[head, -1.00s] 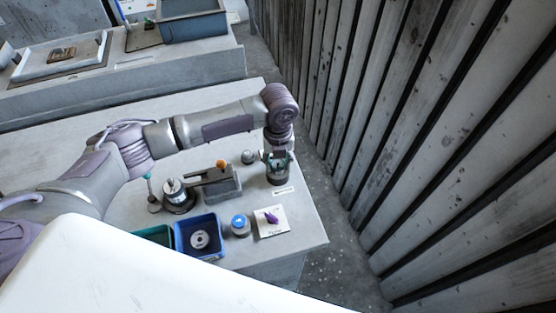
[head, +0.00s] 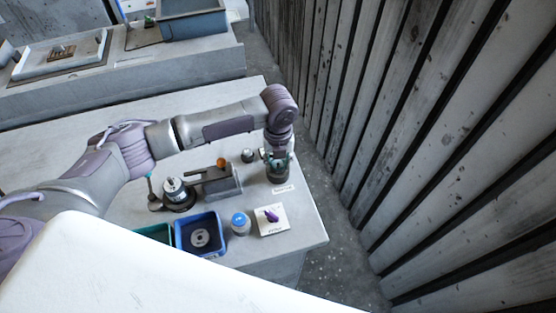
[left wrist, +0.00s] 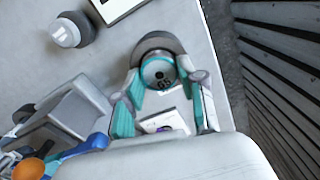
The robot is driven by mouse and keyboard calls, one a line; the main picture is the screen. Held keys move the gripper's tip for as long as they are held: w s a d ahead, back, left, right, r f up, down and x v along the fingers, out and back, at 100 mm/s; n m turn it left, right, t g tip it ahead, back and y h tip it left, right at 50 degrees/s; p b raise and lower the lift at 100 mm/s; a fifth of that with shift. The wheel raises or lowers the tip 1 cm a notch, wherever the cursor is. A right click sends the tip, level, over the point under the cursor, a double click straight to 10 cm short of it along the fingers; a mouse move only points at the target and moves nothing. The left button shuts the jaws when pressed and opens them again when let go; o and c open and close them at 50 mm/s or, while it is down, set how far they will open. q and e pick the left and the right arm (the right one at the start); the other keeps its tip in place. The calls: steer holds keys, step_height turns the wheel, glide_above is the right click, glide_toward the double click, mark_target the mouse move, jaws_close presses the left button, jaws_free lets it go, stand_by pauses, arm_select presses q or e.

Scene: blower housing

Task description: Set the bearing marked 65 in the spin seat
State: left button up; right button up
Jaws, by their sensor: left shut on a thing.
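My left gripper (head: 278,160) points down near the right end of the table. In the left wrist view its teal fingertips (left wrist: 158,88) are shut on a round silver bearing (left wrist: 160,73) with a teal rim. Dark digits on its face look like 65, but are small and tilted. A dark grey round piece (left wrist: 150,43) is right behind or under the bearing; I cannot tell whether they touch. A fixture with a silver cylinder (head: 174,186) on a dark round base stands left of the gripper; I cannot tell which piece is the spin seat. My right gripper is not in view.
A grey block with an orange knob (head: 222,162) stands left of the gripper. A blue bin (head: 181,241) holds a disc. A blue-topped jar (head: 240,222) and a white card (head: 279,227) with a purple item are in front. A small round piece (head: 248,156) stands close by.

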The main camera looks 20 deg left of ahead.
arm_select(q)
steer(key=shift+f, duration=0.15)
steer(key=o, duration=1.7)
steer(key=shift+c, duration=0.2)
step_height(320, 180, up, 8)
steer(key=p, duration=0.7)
steer(key=shift+f, duration=0.2)
steer(key=shift+s+f, duration=0.1)
